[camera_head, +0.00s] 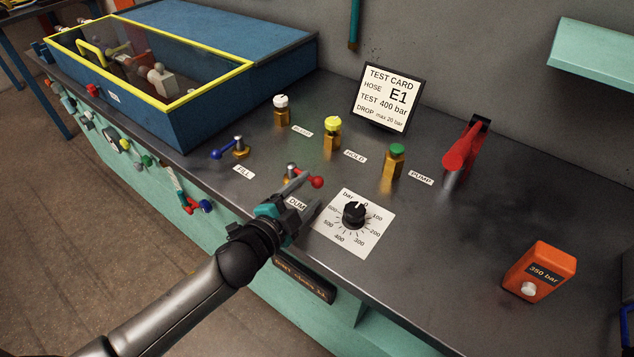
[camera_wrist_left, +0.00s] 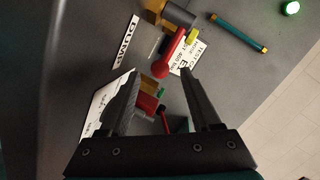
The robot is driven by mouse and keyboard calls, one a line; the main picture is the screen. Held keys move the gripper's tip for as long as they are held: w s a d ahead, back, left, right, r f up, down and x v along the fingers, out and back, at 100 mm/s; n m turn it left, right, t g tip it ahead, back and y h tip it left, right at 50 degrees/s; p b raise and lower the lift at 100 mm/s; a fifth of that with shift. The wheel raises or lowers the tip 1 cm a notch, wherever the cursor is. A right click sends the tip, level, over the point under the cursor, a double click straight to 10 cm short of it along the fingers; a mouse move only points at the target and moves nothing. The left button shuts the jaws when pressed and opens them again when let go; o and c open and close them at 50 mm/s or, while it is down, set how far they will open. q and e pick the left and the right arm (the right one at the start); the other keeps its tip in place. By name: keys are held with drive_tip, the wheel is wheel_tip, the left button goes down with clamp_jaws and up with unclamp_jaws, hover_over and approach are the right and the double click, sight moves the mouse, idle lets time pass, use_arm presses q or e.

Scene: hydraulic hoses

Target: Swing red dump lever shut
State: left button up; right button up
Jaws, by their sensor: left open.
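The dump valve (camera_head: 291,170) stands on the grey bench top behind the DUMP label, partly hidden by my left gripper. Its red lever ends in a round red knob (camera_head: 317,182), just beyond my fingers. In the left wrist view the red lever (camera_wrist_left: 172,55) runs down from the brass valve body (camera_wrist_left: 170,14) toward the gap between my fingertips. My left gripper (camera_head: 310,191) is open, with its fingers close to the knob; it also shows in the left wrist view (camera_wrist_left: 162,76). I cannot tell whether a finger touches the knob. My right gripper is out of view.
The fill valve with a blue lever (camera_head: 222,153) stands to the left. White, yellow and green-capped valves (camera_head: 397,151) stand behind. A bar dial (camera_head: 354,213) lies close right of my gripper. The red pump handle (camera_head: 464,148) and orange 350 bar box (camera_head: 540,271) are farther right.

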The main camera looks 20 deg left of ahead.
sight(314, 186)
use_arm(q)
drive_tip(key=shift+b+x, duration=0.3)
drive_tip(key=shift+x, duration=2.1)
drive_tip(key=shift+c, duration=0.3)
clamp_jaws()
drive_tip(key=shift+s+f, duration=0.1)
